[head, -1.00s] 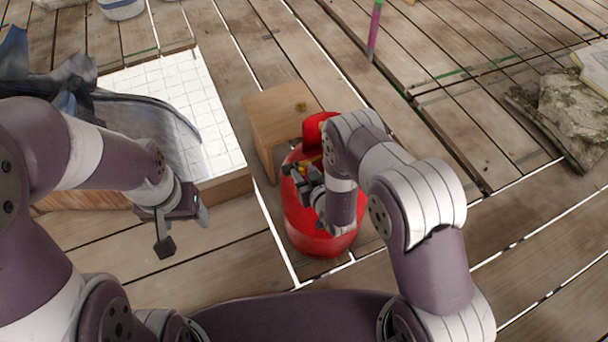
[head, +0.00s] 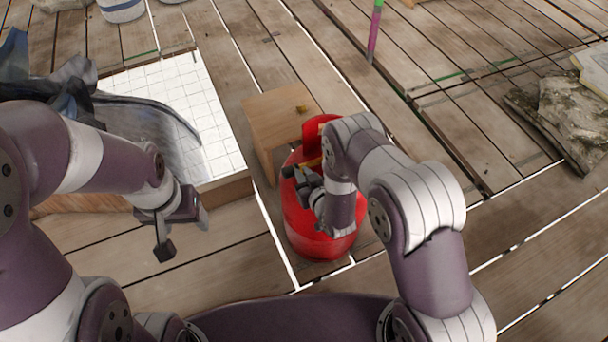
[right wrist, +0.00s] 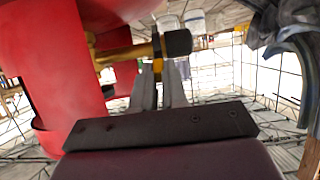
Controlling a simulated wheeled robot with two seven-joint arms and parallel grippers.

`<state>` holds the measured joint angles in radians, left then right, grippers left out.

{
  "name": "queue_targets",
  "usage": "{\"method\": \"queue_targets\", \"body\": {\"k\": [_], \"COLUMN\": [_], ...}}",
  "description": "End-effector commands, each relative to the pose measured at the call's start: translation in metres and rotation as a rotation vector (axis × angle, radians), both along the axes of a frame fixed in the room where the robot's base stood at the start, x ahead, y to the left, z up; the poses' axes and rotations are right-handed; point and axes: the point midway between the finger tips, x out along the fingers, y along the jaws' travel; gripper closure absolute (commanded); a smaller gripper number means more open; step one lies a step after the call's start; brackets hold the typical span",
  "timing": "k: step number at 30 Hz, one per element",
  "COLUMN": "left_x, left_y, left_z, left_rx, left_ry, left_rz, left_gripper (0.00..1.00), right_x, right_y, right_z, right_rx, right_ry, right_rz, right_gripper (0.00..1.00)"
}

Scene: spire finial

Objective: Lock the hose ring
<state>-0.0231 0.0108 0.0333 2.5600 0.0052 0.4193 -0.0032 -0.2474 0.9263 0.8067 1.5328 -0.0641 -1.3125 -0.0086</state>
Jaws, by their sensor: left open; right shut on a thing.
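A red gas cylinder (head: 312,235) stands on the planks, with my right arm partly in front of it. In the right wrist view its red wall (right wrist: 60,70) fills the left side. A brass valve stem (right wrist: 125,54) comes out of it and ends in a dark collar (right wrist: 178,43). My right gripper (right wrist: 159,82) is shut on a small yellow part (right wrist: 157,68) just below the stem and collar. I cannot tell whether this part is the hose ring. My left gripper (head: 183,230) is open and empty, left of the cylinder.
A rock (head: 565,115) lies far right.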

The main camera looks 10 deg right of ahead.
Motion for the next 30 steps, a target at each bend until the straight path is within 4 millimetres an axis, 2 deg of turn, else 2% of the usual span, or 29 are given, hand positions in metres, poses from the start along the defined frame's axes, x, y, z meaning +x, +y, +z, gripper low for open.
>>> {"method": "queue_targets", "body": {"k": [11, 24, 30], "left_x": [0.000, 0.000, 0.000], "left_y": [0.000, 0.000, 0.000], "left_z": [-0.017, -0.077, -0.098], "left_rx": [0.000, 0.000, 0.000], "left_ry": [0.000, 0.000, 0.000], "left_rz": [0.000, 0.000, 0.000], "left_gripper": [0.36, 0.36, 0.36], "right_x": [-0.002, -0.009, -0.010], "right_y": [-0.001, -0.003, -0.003], "right_z": [-0.009, -0.030, -0.035], "right_rx": [0.023, 0.119, 0.156], "right_ry": [-0.070, -0.367, -0.480], "right_rz": [0.000, 0.000, 0.000], "right_gripper": [1.00, 1.00, 1.00]}}
